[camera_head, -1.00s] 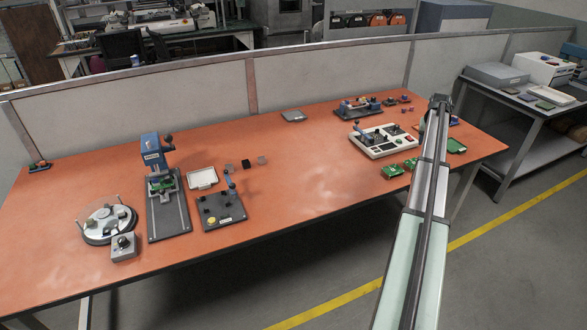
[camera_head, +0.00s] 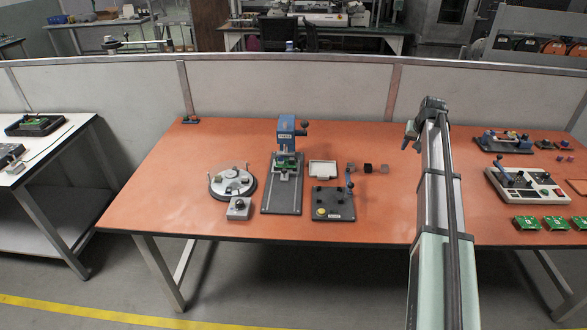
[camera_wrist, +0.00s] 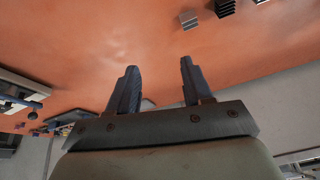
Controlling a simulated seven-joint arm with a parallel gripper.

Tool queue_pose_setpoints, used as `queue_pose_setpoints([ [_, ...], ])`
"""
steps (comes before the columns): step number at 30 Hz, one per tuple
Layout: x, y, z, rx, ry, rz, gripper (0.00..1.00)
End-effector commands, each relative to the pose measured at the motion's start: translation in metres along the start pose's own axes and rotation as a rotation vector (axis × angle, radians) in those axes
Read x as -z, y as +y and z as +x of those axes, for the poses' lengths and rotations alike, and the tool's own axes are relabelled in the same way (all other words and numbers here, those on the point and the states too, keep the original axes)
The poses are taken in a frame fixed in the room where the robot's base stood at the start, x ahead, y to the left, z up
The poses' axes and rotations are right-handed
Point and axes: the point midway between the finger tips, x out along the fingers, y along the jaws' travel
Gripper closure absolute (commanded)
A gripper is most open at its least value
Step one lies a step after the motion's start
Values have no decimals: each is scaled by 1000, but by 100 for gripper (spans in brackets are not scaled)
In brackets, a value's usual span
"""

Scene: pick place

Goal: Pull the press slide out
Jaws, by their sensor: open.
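The blue press (camera_head: 287,135) with a dark side handle stands at the back of a grey base plate (camera_head: 283,202) on the orange table. Its slide (camera_head: 285,173) sits under the press head with a green board (camera_head: 286,162) on it. The slide's exact position along the plate is hard to tell at this size. My gripper (camera_head: 407,142) is above the table, well to the right of the press and apart from it. In the wrist view my gripper (camera_wrist: 158,75) shows two dark fingers spread apart with nothing between them. The press does not show clearly there.
Left of the press are a round fixture (camera_head: 232,182) and a grey knob box (camera_head: 238,208). Right of it are a white tray (camera_head: 322,168), a dark lever fixture (camera_head: 333,203) and small blocks (camera_head: 368,168). A white control panel (camera_head: 528,187) and green boards (camera_head: 555,223) lie further right.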

Motion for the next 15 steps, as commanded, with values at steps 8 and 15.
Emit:
queue_pose_setpoints([
  [8,-37,-159,-12,97,-11,-126,50],
  [15,-86,-280,-30,178,-29,-228,50],
])
